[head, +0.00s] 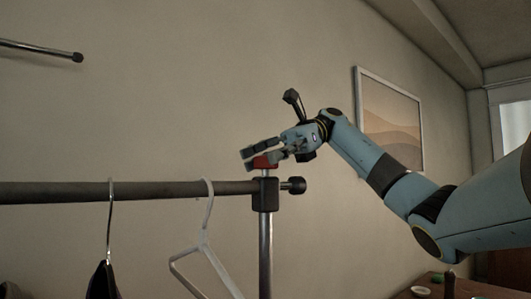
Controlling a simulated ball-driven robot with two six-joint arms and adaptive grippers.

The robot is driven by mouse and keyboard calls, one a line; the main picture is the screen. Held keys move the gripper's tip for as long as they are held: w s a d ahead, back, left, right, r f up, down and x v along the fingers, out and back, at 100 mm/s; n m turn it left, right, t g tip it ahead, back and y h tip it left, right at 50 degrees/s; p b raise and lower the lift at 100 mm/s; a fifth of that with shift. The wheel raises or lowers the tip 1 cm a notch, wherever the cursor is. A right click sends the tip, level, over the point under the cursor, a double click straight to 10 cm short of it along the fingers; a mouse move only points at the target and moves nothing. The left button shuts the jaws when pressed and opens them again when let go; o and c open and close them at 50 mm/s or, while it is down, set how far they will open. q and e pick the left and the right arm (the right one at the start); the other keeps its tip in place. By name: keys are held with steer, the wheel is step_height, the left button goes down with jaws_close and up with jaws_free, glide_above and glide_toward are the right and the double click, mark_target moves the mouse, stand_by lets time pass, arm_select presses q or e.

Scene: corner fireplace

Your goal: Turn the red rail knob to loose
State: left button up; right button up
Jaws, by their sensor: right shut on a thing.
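The red rail knob (265,162) sits on top of the rail's upright post (265,250), above the dark clamp block (265,195). My right gripper (266,157) comes in from the right and is shut on the red knob, with its fingers partly covering it. Any loose or tight marking on the knob is too small to make out. My left gripper is not in view.
A dark horizontal rail (130,190) runs left from the clamp, with a white hanger (205,245) and a metal hanger (110,225) on it. A framed picture (392,120) hangs on the wall.

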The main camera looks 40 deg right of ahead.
steer(key=o, duration=1.2)
